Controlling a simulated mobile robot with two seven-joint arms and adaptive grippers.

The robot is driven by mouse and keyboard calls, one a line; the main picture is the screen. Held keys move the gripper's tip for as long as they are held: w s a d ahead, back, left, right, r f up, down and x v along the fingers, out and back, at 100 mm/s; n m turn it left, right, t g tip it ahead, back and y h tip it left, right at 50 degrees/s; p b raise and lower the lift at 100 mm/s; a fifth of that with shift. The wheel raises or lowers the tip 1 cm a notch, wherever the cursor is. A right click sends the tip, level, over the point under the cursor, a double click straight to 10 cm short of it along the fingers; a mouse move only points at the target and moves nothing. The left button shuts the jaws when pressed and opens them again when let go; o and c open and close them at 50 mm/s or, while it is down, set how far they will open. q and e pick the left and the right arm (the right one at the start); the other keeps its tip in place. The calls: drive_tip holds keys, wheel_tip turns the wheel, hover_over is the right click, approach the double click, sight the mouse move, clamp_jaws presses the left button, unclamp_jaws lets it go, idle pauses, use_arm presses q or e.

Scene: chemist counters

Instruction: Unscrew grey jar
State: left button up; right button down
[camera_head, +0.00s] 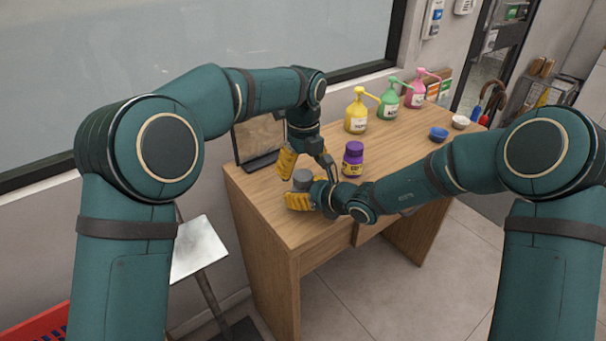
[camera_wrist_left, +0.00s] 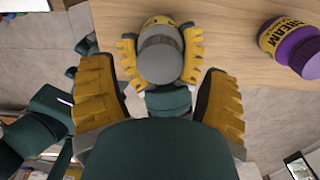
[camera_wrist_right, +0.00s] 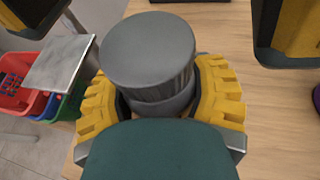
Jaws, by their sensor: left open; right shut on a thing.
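The grey jar (camera_head: 302,177) stands near the left front part of the wooden counter. In the right wrist view its grey lid (camera_wrist_right: 150,48) and upper body (camera_wrist_right: 165,92) rise between the yellow fingers of my right gripper (camera_wrist_right: 165,95), which is shut on the jar. In the left wrist view the jar's round grey lid (camera_wrist_left: 159,60) is seen from above, with my right gripper (camera_wrist_left: 160,55) around it. My left gripper (camera_head: 303,160) is open above the jar, its yellow fingers (camera_wrist_left: 160,95) spread and empty. The jar's lower part is hidden in the head view.
A purple-lidded jar (camera_head: 352,160) stands just right of the grippers. Yellow (camera_head: 357,112), green (camera_head: 389,100) and pink (camera_head: 415,92) pump bottles stand at the back. A blue bowl (camera_head: 438,133) and white bowl (camera_head: 460,122) are at the right. A dark-framed stand (camera_head: 258,142) is behind my left gripper.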

sight(303, 190)
use_arm(q)
drive_tip(key=shift+r, duration=0.9)
drive_tip(key=shift+c, duration=0.9)
wheel_tip(303, 190, up, 3)
drive_tip(key=m, duration=0.3)
drive_tip(key=shift+m, duration=0.3)
drive_tip(key=shift+f, duration=3.85)
drive_tip(key=c, duration=1.1)
drive_tip(key=shift+n, duration=1.8)
